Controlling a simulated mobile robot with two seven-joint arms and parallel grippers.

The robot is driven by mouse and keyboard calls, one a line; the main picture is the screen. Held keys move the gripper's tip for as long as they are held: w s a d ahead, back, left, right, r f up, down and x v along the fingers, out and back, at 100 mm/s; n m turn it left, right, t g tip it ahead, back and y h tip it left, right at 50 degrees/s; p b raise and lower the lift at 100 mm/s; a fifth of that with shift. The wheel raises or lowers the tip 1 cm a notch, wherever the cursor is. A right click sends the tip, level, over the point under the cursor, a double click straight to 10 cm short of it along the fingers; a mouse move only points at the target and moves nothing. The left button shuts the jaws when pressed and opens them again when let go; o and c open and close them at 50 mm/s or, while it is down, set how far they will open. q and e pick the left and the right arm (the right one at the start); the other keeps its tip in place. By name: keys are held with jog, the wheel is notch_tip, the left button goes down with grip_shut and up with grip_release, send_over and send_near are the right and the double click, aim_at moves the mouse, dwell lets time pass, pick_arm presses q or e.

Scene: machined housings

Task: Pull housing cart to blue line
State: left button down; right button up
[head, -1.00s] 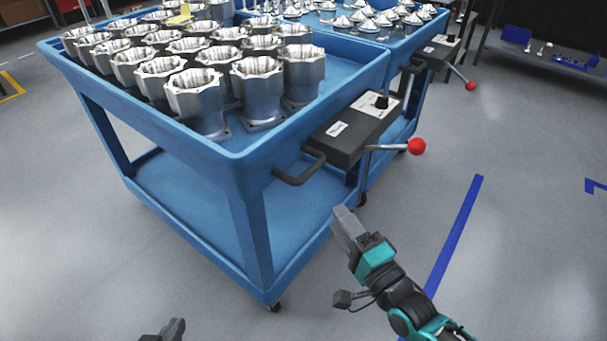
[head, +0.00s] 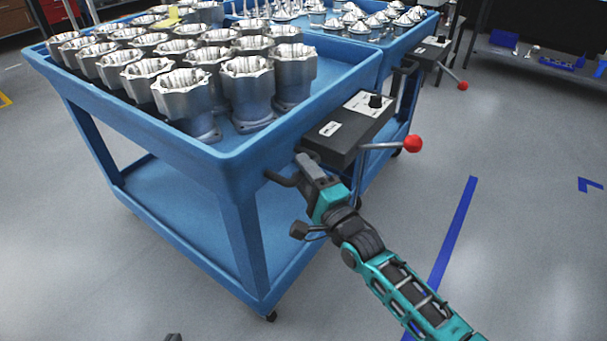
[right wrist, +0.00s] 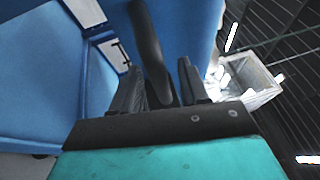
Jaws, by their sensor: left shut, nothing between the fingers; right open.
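The blue housing cart (head: 237,170) carries rows of silver machined housings (head: 247,90) on its top tray. A black box with a red-knobbed lever (head: 413,144) sits at its near right end. The cart's dark handle (head: 278,178) is below the box. My right gripper (head: 306,166) is at the handle, partly covering it. In the right wrist view the handle (right wrist: 147,40) runs between the open fingers of the right gripper (right wrist: 160,82). My left gripper (head: 173,337) barely shows at the bottom edge. The blue line (head: 456,225) is on the floor to the right of the cart.
A second blue cart (head: 398,42) with silver parts stands directly behind, with its own red-knobbed lever (head: 462,86). Another blue floor mark (head: 590,184) lies at far right. The grey floor between cart and line is clear apart from my right arm.

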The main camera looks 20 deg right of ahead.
jog(key=shift+w, duration=0.25)
grip_shut()
dwell(0.3)
